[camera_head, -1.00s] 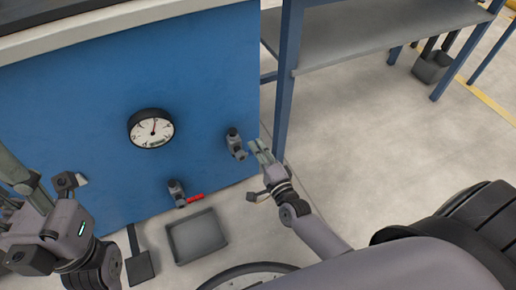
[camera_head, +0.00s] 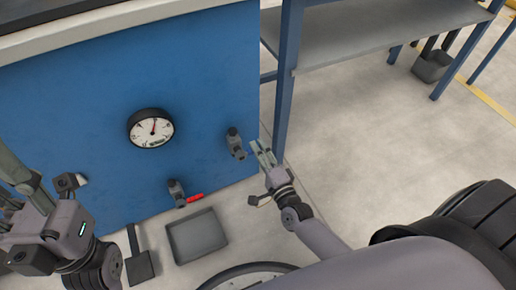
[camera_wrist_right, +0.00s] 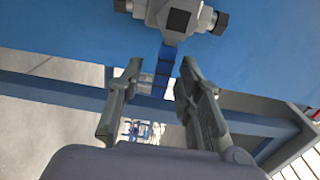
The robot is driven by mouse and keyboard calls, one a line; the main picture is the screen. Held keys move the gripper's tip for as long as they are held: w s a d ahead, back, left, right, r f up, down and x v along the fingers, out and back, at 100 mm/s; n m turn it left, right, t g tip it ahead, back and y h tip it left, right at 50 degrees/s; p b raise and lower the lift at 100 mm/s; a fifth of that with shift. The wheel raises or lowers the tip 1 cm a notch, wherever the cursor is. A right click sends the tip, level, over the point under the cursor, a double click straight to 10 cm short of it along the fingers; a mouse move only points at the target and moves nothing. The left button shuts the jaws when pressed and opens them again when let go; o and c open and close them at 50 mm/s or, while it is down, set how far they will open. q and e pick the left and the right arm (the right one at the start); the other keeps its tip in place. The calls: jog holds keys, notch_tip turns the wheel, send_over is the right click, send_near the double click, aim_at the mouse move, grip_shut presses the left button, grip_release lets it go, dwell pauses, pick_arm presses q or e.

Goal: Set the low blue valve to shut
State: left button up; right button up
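Two grey valves sit low on the blue panel. The right-hand valve (camera_head: 236,143) also shows at the top of the right wrist view (camera_wrist_right: 180,10), with a blue handle (camera_wrist_right: 163,70) hanging down from it. My right gripper (camera_head: 261,150) is just right of this valve. In the wrist view its two fingers (camera_wrist_right: 160,65) are spread, one each side of the handle, with a gap on both sides; I cannot tell the depth. In the head view the blue handle is hard to make out against the panel. My left gripper (camera_head: 38,195) is at the far left, away from the valves.
The other valve (camera_head: 176,192) has a red handle (camera_head: 195,198) pointing right. A round gauge (camera_head: 151,128) is above it. A grey tray (camera_head: 197,237) lies on the floor below. A blue-legged table (camera_head: 370,35) stands right of the panel. Open floor lies to the right.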

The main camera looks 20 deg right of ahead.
jog(key=s, duration=1)
jog(key=shift+s+d, duration=0.2)
jog(key=shift+s, duration=0.2)
